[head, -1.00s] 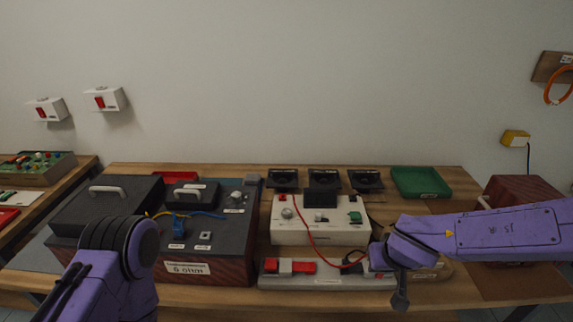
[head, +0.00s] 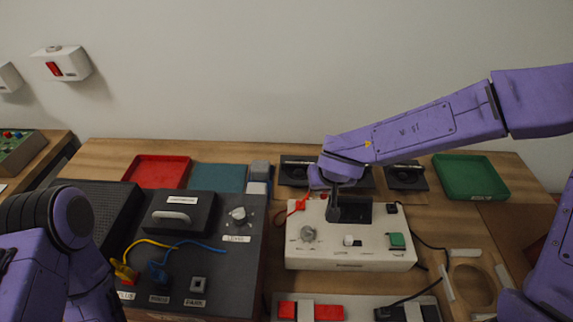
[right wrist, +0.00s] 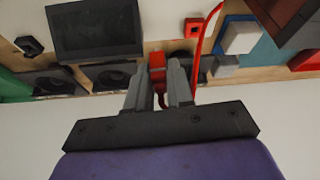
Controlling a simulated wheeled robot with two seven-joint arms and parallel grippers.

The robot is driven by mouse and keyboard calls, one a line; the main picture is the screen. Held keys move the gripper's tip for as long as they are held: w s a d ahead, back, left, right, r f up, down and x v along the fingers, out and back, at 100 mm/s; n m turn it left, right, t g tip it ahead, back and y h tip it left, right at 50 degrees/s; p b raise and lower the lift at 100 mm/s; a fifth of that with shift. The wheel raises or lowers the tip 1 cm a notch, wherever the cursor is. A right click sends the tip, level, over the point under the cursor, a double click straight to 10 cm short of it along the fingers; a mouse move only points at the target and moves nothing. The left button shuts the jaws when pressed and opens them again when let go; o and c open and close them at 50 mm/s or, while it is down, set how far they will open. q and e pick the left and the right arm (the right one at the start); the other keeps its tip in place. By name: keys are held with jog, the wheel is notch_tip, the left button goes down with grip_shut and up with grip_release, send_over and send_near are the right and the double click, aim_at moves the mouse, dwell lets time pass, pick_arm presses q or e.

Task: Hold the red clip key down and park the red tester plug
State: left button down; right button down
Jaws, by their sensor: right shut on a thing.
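My right gripper (head: 335,212) is over the back of the white tester box (head: 350,258). In the right wrist view its fingers (right wrist: 158,85) are shut on the red tester plug (right wrist: 157,66). A red lead (right wrist: 203,45) shows beside them, and a red square socket (right wrist: 194,27) lies beyond the fingertips, apart from the plug. In the head view the lead (head: 299,204) shows at the box's back left corner. Red key parts (head: 328,312) sit on the grey strip (head: 362,302) at the bottom edge, partly cut off. My left arm is at the left; its gripper is not visible.
A dark console (head: 228,268) with yellow and blue leads stands left of the tester. A red tray (head: 157,170) and a green tray (head: 470,177) lie at the back. A black lead (head: 415,298) reaches the strip. Black speaker-like units (head: 405,177) stand behind the tester.

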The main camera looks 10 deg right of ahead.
jog(key=m+h, duration=0.1)
jog(key=m, duration=0.3)
jog(key=shift+s+a+r+h, duration=0.15)
jog(key=shift+a+h, duration=0.05)
jog(key=shift+h, duration=0.2)
jog(key=m+g+h, duration=0.1)
jog(key=m, duration=0.2)
jog(key=shift+a, duration=0.2)
jog(key=m+g, duration=0.1)
jog(key=m, duration=0.2)
jog(key=m+g, duration=0.1)
jog(key=m, duration=0.3)
jog(key=w+a+m+g+h, duration=0.1)
jog(key=m+g, duration=0.1)
jog(key=m, duration=0.2)
jog(key=m+g, duration=0.1)
jog(key=m, duration=0.2)
jog(key=shift+a, duration=0.1)
jog(key=shift+w+a+f+m+t+y+b, duration=0.4)
jog(key=shift+m+y, duration=1.05)
jog(key=shift+m, duration=4.3)
jog(key=shift+w+a+f+m+t+y+b, duration=0.2)
jog(key=shift+a+f+m+t+y+b, duration=0.9)
jog(key=shift+m, duration=4.6)
jog(key=shift+w+f+m+g+y+p, duration=0.2)
jog(key=shift+m+y, duration=1.65)
jog(key=shift+m, duration=3.9)
